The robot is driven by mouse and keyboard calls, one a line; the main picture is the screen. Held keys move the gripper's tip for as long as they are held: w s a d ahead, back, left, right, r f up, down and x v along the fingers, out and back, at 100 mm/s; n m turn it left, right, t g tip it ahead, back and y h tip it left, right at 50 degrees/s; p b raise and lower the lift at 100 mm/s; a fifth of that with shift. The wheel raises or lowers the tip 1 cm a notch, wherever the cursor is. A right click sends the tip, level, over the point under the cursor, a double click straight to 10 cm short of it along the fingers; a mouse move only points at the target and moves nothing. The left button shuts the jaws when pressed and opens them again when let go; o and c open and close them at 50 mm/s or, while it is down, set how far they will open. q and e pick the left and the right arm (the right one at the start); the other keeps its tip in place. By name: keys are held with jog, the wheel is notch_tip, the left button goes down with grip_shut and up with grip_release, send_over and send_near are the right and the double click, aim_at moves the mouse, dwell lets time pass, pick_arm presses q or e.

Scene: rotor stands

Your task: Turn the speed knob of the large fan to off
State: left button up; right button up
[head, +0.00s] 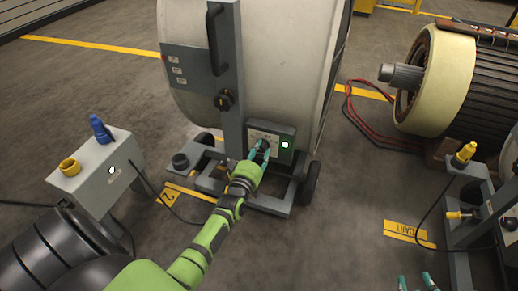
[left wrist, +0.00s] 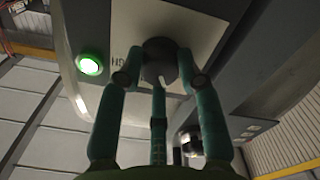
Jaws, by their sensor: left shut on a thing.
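The large fan (head: 265,65) is a big pale drum on a grey wheeled frame in the head view. Its grey control box (head: 285,131) sits low on the frame, with a lit green light (head: 285,145). The dark round speed knob (left wrist: 160,60) has a white pointer mark and shows in the left wrist view on a pale label plate. My left gripper (head: 260,152) is shut on the knob, its teal fingers around it. In the head view the fingers mostly hide the knob. My right gripper (head: 416,283) shows only its teal fingertips at the bottom edge, spread apart and empty.
A grey box (head: 100,178) with blue and yellow connectors stands at the left. A large motor (head: 440,80) and red cables (head: 352,110) are at the right. A stand with a yellow connector (head: 463,154) is at the right edge. The floor between the fan and that stand is mostly clear.

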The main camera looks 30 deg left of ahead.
pick_arm(q)
jog(key=n, duration=0.2)
jog(key=shift+n, duration=1.9)
pick_arm(e)
jog(key=shift+s+d+f+g+h, duration=0.15)
jog(key=shift+s+d+f+g, duration=0.15)
jog(key=shift+s+f+g, duration=0.3)
jog(key=shift+s+d+f+g+h, duration=0.15)
jog(key=shift+s+d+f+g, duration=0.2)
jog(key=shift+f, duration=0.35)
jog(key=shift+a, duration=0.1)
pick_arm(q)
jog(key=o, duration=1.1)
jog(key=shift+o, duration=0.2)
